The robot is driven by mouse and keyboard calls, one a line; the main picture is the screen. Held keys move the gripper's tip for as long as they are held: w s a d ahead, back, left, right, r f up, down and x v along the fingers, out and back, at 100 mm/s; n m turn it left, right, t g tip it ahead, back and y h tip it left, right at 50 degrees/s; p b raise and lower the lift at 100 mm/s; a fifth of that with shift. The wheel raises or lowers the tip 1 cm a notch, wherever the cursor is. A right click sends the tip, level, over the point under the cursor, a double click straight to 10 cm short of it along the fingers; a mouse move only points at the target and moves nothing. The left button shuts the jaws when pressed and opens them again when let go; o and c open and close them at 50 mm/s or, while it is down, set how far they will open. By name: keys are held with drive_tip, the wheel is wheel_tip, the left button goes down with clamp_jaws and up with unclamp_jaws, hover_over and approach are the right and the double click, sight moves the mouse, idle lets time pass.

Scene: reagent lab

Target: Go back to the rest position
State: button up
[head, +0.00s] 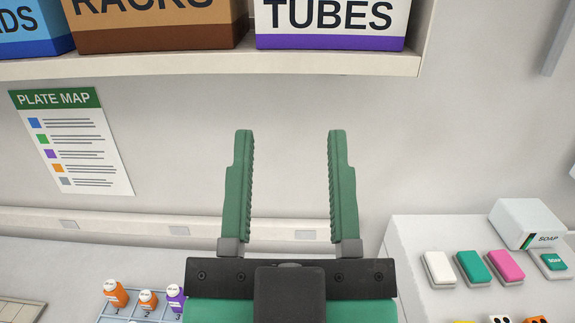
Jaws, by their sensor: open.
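My gripper (291,150) shows in the middle of the head view. Its two green ridged fingers point up and stand wide apart. Nothing is between them. Behind the gap is the bare pale wall, and the shelf with its boxes is above the fingertips. The gripper's dark palm and green body hide part of the bench below.
A shelf (230,66) holds a RACKS box (160,38) and a TUBES box (330,42). Small capped bottles (116,294) stand in a numbered rack at lower left. A white surface at right holds coloured blocks (505,266) and a SOAP box (528,220).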

wheel_tip(320, 180, up, 8)
drive_tip(key=p, duration=0.7)
drive_tip(key=shift+a+f+p, duration=0.15)
drive_tip(key=shift+f+p, duration=0.05)
drive_tip(key=shift+p, duration=0.1)
drive_tip(key=shift+w, duration=0.1)
